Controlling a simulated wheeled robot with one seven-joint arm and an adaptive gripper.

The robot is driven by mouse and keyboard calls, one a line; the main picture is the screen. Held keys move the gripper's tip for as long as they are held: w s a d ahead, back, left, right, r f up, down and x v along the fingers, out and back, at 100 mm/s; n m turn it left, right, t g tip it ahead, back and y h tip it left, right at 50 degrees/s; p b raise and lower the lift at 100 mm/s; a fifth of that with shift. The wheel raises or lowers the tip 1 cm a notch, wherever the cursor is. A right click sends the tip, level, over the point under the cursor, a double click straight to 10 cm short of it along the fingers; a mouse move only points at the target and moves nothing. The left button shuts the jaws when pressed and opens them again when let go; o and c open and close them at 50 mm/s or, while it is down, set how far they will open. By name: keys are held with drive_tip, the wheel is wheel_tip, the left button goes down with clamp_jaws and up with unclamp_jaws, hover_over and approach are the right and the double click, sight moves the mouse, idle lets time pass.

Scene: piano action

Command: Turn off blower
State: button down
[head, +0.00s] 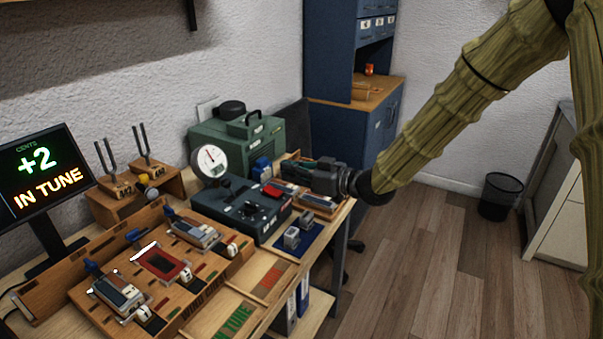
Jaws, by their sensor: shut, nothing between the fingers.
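A dark blue-grey machine box (238,208) stands on the bench, with a small lever, a red part and other small controls on top. A round white dial gauge (209,161) stands at its back left. Behind it is a green case (235,140) with a black handle. I cannot tell for certain which of these is the blower, nor read the switch's position. My gripper (290,169) reaches in from the right, above the bench's back right part. It is shut and empty. Its fingers look small and partly merge with the things behind them.
A wooden holder with red-topped pieces (318,202) lies just below my gripper. A blue mat (296,240) with small metal blocks lies in front. A wooden fixture (165,262) fills the left. A screen (40,180) reads "+2 IN TUNE". Open floor (430,260) lies right.

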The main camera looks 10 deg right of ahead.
sight(276, 191)
drive_tip(key=x, duration=0.4)
drive_tip(key=shift+w+a, duration=0.1)
drive_tip(key=shift+a, duration=0.05)
wheel_tip(276, 191, down, 3)
drive_tip(key=shift+w+a+r+p, duration=0.1)
drive_tip(key=shift+w+a+p, duration=0.1)
drive_tip(key=shift+p, duration=0.1)
drive_tip(key=shift+f, duration=0.65)
